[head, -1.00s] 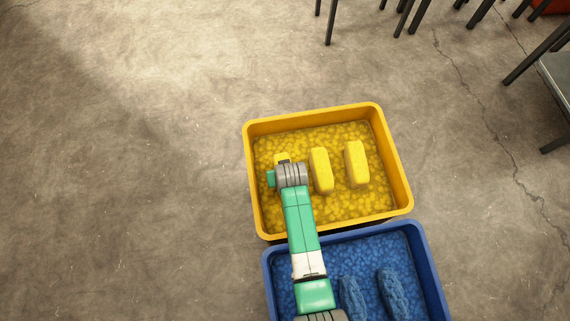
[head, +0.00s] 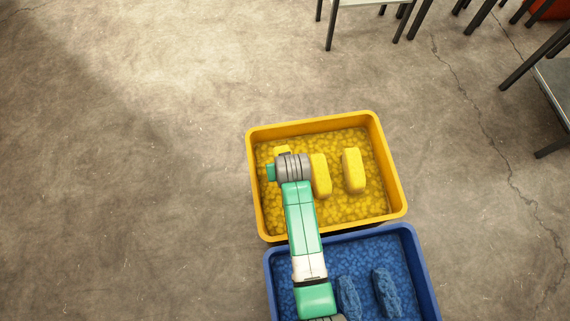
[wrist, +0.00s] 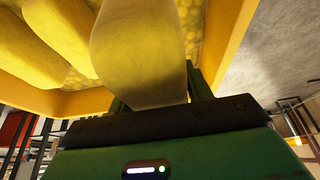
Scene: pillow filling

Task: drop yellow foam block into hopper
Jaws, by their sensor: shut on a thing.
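Yellow foam blocks lie in the yellow bin (head: 397,185), on a bed of small yellow pieces. Two show whole or nearly whole in the head view: a middle block (head: 321,175) and a right block (head: 353,170). A third, the held block (head: 283,150), is mostly hidden under my wrist at the bin's left side. In the wrist view my gripper (wrist: 158,98) is shut on this held block (wrist: 140,55), with one dark finger on each side of it. I cannot tell whether the block is clear of the pieces below. No hopper can be made out.
A blue bin (head: 426,270) with blue pieces and two rough blue blocks (head: 386,293) stands in front of the yellow bin. Dark-legged tables or stools (head: 365,10) stand at the back right. The concrete floor on the left is clear.

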